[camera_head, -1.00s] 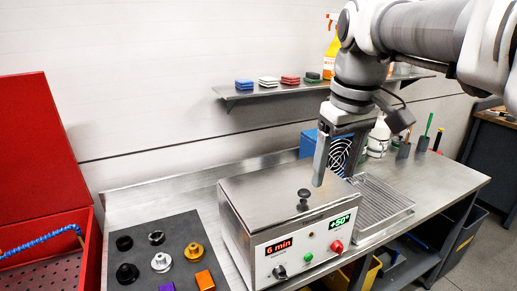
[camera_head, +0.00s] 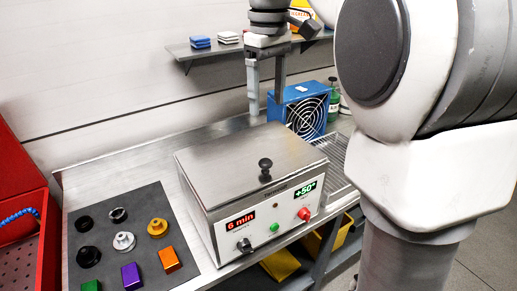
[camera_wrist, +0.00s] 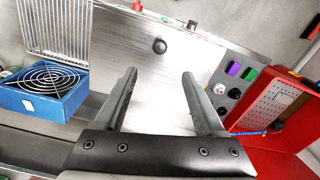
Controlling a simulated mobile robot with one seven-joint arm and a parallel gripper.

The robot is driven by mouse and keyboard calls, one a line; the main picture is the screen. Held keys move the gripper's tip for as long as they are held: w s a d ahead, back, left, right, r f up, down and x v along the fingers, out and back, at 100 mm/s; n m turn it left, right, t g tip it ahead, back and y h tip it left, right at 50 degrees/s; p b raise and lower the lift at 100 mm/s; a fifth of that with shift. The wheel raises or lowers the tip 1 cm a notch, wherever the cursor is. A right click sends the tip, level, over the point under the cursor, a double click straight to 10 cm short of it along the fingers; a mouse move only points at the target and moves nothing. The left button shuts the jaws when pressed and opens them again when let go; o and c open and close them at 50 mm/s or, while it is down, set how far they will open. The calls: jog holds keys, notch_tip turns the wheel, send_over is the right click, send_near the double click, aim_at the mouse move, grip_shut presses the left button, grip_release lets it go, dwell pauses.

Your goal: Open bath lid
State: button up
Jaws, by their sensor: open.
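The bath (camera_head: 228,222) is a steel box with a "6 min" display, a "+50°" display and knobs on its front. Its flat steel lid (camera_head: 225,160) is closed, with a black knob (camera_head: 265,170) standing near the front edge. In the wrist view the lid (camera_wrist: 130,50) fills the middle and the knob (camera_wrist: 159,46) shows beyond the fingertips. My gripper (camera_head: 266,105) is open and empty, pointing down above the back edge of the bath, apart from the knob. In the wrist view its fingers (camera_wrist: 158,75) are spread wide over the lid.
A blue fan unit (camera_head: 303,112) stands behind the bath, close to my gripper. A wire rack (camera_head: 335,165) lies to its right. A dark mat (camera_head: 125,245) with knobs and coloured blocks is at left, beside a red box (camera_head: 20,245). A shelf (camera_head: 215,50) hangs behind.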

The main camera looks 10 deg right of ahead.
aim_at(266, 161)
notch_tip(266, 161, down, 15)
jog(key=shift+b, duration=0.95)
jog(key=shift+c, duration=0.4)
grip_shut()
dwell(0.4)
